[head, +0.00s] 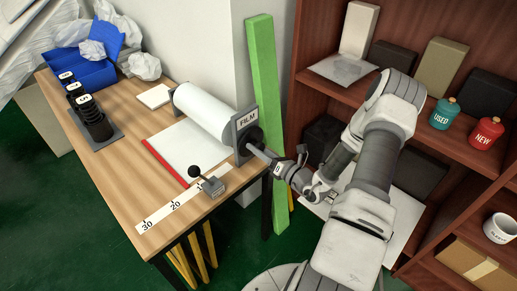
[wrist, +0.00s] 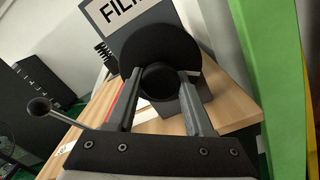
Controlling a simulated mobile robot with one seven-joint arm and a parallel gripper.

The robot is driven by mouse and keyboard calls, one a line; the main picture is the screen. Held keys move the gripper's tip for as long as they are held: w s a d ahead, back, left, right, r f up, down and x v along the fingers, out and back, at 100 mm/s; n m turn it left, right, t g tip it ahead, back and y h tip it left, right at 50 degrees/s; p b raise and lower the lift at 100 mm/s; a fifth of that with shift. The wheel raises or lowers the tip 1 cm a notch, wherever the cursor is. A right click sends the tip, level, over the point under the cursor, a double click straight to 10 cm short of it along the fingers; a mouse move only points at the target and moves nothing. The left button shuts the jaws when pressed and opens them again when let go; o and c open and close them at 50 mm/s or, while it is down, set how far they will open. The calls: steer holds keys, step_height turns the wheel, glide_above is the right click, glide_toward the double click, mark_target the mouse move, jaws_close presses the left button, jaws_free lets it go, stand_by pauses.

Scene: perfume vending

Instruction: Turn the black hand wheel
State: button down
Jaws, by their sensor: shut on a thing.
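The black hand wheel (head: 254,136) is at the right end of the white film roll (head: 205,112), beside the FILM plate (head: 246,121). In the wrist view the wheel (wrist: 155,42) is a dark disc with a round black hub (wrist: 159,81) facing me. My gripper (head: 266,154) reaches it from the right at the table's edge. In the wrist view my gripper's fingers (wrist: 160,88) stand on either side of the hub, shut on that middle part of the wheel. The exact contact is hard to see in the dark.
A lever with a black ball (head: 195,171) stands on the table near a numbered scale (head: 172,207). A green post (head: 263,90) rises close behind my gripper. The brown shelf (head: 330,84) with bottles is at the right.

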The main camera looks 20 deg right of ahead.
steer(key=n+b, duration=0.1)
steer(key=n, duration=0.5)
steer(key=shift+d+f, duration=0.15)
steer(key=n+b, duration=0.3)
steer(key=n, duration=0.3)
steer(key=shift+n, duration=0.4)
steer(key=n+b, duration=0.5)
steer(key=n, duration=0.1)
steer(key=shift+d+b, duration=0.1)
steer(key=shift+b, duration=0.25)
steer(key=n+b, duration=0.4)
steer(key=shift+b, duration=0.3)
steer(key=shift+r+n+b, duration=0.2)
steer(key=shift+n+b, duration=0.6)
steer(key=shift+b, duration=0.1)
steer(key=shift+c, duration=1.6)
jaws_free()
steer(key=shift+r, duration=0.1)
